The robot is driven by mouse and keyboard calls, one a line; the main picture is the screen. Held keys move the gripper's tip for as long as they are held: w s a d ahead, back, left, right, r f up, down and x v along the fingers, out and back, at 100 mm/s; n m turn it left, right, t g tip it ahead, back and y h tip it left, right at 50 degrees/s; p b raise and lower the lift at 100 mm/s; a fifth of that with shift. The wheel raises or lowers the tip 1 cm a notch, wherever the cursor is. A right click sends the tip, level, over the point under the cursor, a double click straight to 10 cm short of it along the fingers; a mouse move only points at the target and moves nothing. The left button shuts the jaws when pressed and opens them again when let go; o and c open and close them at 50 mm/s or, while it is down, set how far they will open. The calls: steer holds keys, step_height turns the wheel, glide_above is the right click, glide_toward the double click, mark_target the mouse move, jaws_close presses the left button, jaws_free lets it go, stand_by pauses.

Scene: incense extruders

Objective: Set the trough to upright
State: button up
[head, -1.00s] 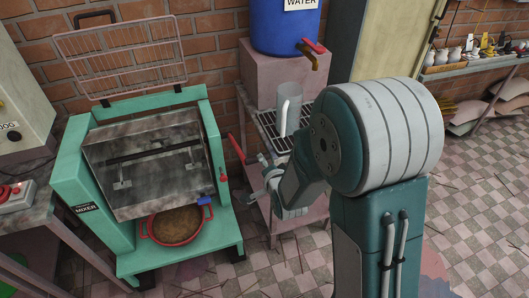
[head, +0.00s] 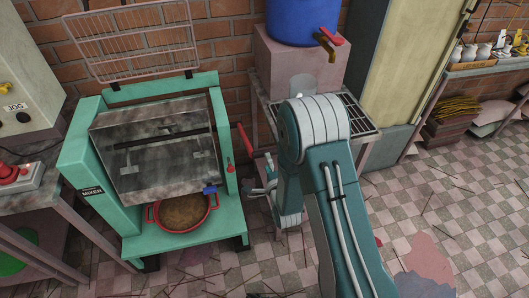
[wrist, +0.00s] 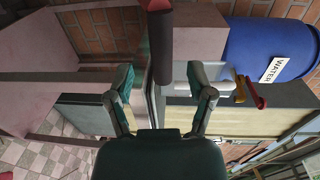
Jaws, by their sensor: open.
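The grey metal trough (head: 155,150) hangs in the green mixer frame (head: 225,140) in the head view. It is tilted, with its open side facing the front. A red lever (head: 245,140) sticks up at the frame's right side, and a small red knob (head: 231,169) sits on the frame's right post. My gripper (head: 262,189) is just right of the mixer, below the lever, partly hidden by my arm. In the wrist view my gripper (wrist: 162,85) is open and empty. A dark red bar (wrist: 160,45), apparently the lever, lies ahead between the fingers, not gripped.
A red basin (head: 152,218) of brown paste stands under the trough. A wire rack (head: 135,40) rises behind the mixer. A blue water barrel (head: 300,18) stands on a pink block (head: 300,62) behind my arm. The checkered floor at right is mostly clear.

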steer(key=x, duration=0.5)
steer(key=shift+w, duration=0.15)
jaws_close()
